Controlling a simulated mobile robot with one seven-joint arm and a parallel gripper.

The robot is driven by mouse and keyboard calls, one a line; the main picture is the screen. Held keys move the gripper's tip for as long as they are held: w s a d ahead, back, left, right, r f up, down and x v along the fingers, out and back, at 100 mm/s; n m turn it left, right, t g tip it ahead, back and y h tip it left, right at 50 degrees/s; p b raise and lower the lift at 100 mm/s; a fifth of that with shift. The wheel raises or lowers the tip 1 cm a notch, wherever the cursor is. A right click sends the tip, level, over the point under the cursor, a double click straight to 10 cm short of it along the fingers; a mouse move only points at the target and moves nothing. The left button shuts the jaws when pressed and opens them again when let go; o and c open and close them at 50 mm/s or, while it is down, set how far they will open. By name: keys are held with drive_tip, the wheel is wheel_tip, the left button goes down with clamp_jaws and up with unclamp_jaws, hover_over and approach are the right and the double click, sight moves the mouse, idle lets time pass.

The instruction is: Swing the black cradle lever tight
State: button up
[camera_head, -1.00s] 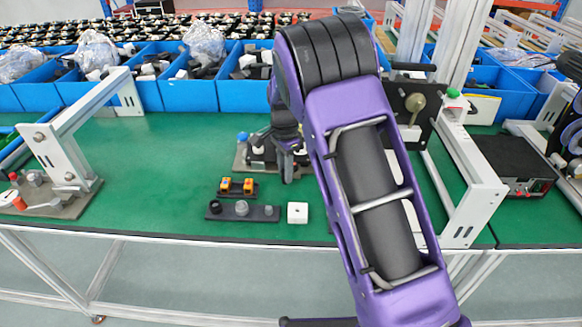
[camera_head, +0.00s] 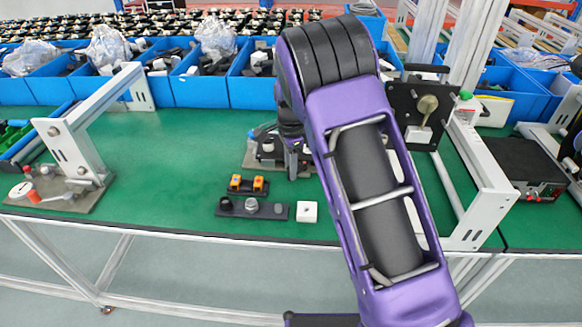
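A small fixture (camera_head: 267,149) with dark and white parts sits on a grey plate (camera_head: 249,160) at the middle of the green bench. A dark lever-like part (camera_head: 263,131) shows at its upper left, but it is too small to tell whether this is the black cradle lever or how tight it is. My gripper (camera_head: 294,174) points down at the right side of this fixture, partly in front of it. Whether it touches anything and how far its fingers are apart cannot be made out. My purple arm hides the bench to the right of the fixture.
In front lie a dark holder with orange pieces (camera_head: 248,185), a dark strip with knobs (camera_head: 253,208) and a white block (camera_head: 307,212). White frames stand left (camera_head: 85,135) and right (camera_head: 480,165). Blue bins (camera_head: 200,92) line the back. The bench's left middle is clear.

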drive_tip(key=o, duration=0.3)
wheel_tip(320, 180, up, 17)
drive_tip(key=shift+r+p, duration=0.2)
drive_tip(key=shift+p, duration=0.15)
idle(0.4)
